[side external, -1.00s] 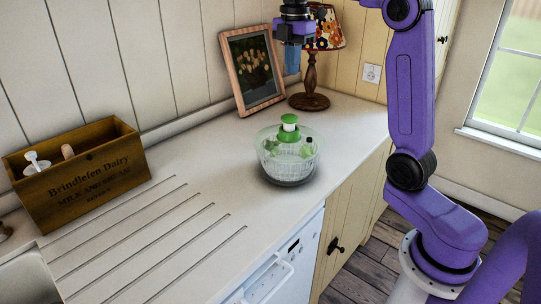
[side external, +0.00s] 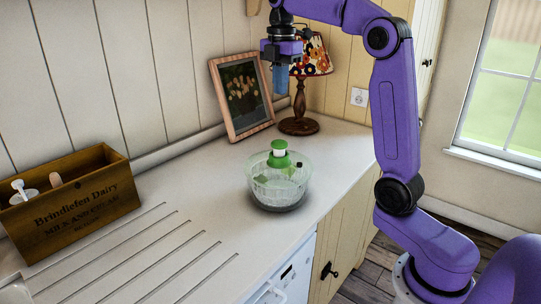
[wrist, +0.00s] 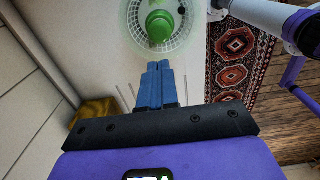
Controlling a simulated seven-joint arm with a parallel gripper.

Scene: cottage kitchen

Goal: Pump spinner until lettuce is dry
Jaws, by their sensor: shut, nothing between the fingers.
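The salad spinner (side external: 262,192) stands upright on the counter, a clear bowl with a green and white pump knob (side external: 279,153) raised on its lid. Green bits that look like lettuce show faintly through the clear plastic. In the wrist view the spinner (wrist: 135,33) is at the top, with its green knob (wrist: 159,26) seen from above. My gripper (side external: 281,90) is above the spinner, pointing down, well clear of the knob. Its blue fingers (wrist: 157,68) are closed together and empty. In the wrist view the fingertips are just below the knob in the picture.
A wooden crate (side external: 85,212) stands at the left on the counter. A framed picture (side external: 230,128) and a lamp (side external: 300,122) stand behind the spinner. The counter between crate and spinner is clear, with drain grooves. The counter's front edge is close to the spinner.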

